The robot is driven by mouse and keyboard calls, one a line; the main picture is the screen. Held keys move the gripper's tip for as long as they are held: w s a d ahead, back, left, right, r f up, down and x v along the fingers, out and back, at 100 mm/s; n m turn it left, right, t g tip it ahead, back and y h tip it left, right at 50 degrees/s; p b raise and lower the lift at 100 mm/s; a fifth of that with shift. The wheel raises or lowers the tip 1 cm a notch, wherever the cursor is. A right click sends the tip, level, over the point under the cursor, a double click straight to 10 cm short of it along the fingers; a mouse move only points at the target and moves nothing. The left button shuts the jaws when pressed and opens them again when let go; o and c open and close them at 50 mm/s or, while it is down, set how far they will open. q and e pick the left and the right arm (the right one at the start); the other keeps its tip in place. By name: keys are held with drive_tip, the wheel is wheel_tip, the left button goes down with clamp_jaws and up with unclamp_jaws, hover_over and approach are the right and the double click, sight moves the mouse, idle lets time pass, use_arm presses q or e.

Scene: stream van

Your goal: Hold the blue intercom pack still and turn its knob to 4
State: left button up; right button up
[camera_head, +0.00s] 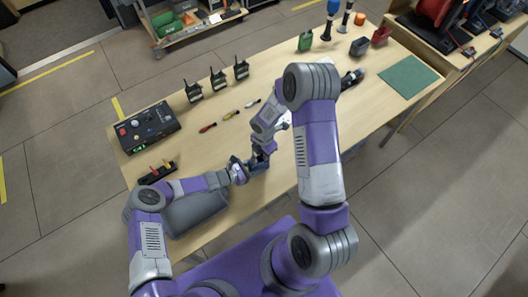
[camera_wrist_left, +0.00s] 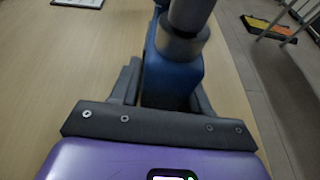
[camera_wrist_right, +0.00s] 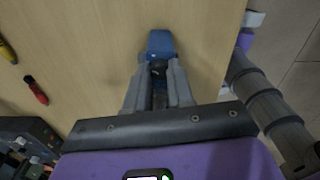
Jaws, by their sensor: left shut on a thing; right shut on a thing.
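The blue intercom pack (camera_head: 257,166) is near the table's front edge, mostly hidden by my grippers in the head view. My left gripper (camera_head: 246,170) is shut on it from the left. In the left wrist view, the pack's blue body (camera_wrist_left: 174,78) fills the space between the fingers. A grey cylindrical part covers its upper end there. My right gripper (camera_head: 262,153) is at the pack. In the right wrist view, its fingers (camera_wrist_right: 159,85) are shut on a dark knob (camera_wrist_right: 158,68), with blue (camera_wrist_right: 161,43) just beyond. The knob's marks and setting cannot be read.
Several tools, including a red-handled screwdriver (camera_head: 207,127), lie behind the grippers. Radios (camera_head: 218,80) stand farther back. A black control box (camera_head: 147,127) and a grey pad (camera_head: 196,211) are at left. A green mat (camera_head: 408,77) lies right. Table around the pack is clear.

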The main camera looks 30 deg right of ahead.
drive_tip(key=shift+m, duration=3.7)
drive_tip(key=o, duration=0.6)
drive_tip(key=shift+r, duration=0.1)
drive_tip(key=shift+r, duration=2.9)
